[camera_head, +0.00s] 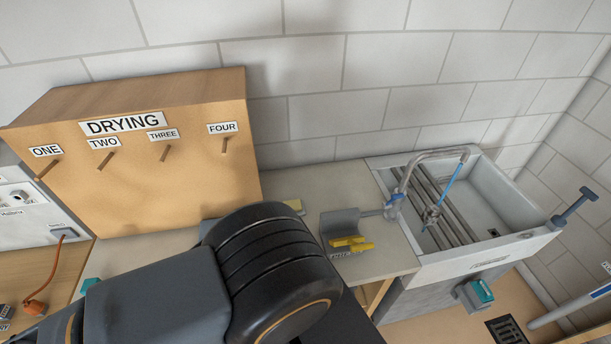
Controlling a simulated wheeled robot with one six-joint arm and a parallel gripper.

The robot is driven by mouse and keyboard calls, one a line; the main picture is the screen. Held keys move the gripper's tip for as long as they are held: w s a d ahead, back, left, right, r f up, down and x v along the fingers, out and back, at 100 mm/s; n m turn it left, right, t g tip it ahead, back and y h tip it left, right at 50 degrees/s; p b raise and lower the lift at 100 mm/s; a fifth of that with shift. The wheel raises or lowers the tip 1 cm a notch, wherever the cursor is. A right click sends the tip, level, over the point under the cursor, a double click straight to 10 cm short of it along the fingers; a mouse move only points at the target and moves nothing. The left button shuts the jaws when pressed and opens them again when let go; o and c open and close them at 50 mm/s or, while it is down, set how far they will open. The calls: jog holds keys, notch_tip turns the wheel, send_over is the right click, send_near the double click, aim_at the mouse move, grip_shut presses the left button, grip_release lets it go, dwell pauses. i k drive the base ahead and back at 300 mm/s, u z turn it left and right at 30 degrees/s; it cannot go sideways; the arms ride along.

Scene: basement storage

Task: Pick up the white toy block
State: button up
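I cannot make out a white toy block in the head view. My own dark arm fills the lower middle and hides part of the counter and what lies below it. My gripper is not in view. A small pale yellow piece lies on the counter behind my arm, partly hidden, and I cannot tell what it is.
A wooden drying board (160,200) with pegs stands at the left. A grey holder with yellow pieces (349,243) sits on the beige counter (320,190). A sink (492,205) with a tap (402,185) is at the right. A floor drain (506,329) lies below.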

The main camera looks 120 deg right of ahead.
aim_at(433, 213)
jog(key=z, duration=2.4)
jog(key=k, duration=0.7)
jog(key=z, duration=2.7)
jog(key=i, duration=0.5)
